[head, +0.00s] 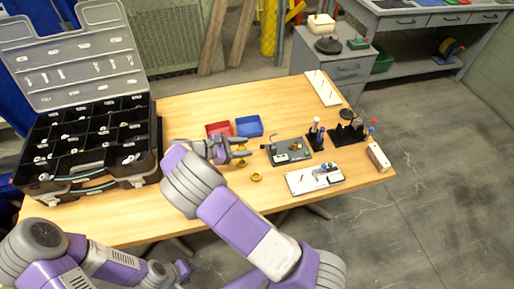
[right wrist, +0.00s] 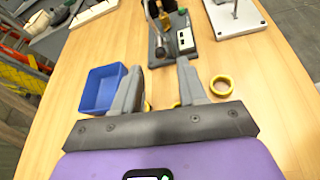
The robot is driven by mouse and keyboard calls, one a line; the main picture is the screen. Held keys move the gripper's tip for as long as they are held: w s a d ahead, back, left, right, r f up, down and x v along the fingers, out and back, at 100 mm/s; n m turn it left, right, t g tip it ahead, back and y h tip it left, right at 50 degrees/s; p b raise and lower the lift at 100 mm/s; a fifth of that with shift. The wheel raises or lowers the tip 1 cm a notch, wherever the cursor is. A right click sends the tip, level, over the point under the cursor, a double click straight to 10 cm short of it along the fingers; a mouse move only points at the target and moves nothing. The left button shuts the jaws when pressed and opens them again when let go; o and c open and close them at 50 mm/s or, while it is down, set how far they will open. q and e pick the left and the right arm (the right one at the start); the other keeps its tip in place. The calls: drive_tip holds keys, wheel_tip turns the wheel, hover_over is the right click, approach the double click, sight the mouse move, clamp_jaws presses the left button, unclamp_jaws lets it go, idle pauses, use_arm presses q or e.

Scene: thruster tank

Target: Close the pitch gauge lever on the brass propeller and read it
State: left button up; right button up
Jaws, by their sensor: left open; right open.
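The pitch gauge (head: 283,158) is a dark grey plate on the table, right of my right gripper, with a small white display on it. A brass piece, apparently the propeller (head: 294,146), sits on it. In the right wrist view the gauge (right wrist: 185,52) is ahead of the fingers. Its lever (right wrist: 151,10) appears raised and tilted, with a dark knob at its lower left. The display is too small to read. My right gripper (head: 247,147) is open and empty, short of the gauge. My left gripper (head: 184,271) is open, low at the front left, away from the gauge.
Red (head: 218,129) and blue (head: 249,126) trays lie behind my right gripper. A white plate (head: 314,180) and black stands (head: 347,134) are to the right. An open black case (head: 90,150) fills the left.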

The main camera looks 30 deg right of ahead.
sight(261, 146)
drive_tip(key=b+x, duration=0.1)
drive_tip(key=x, duration=0.5)
drive_tip(key=shift+d+f, duration=0.1)
drive_tip(key=shift+d, duration=0.1)
clamp_jaws()
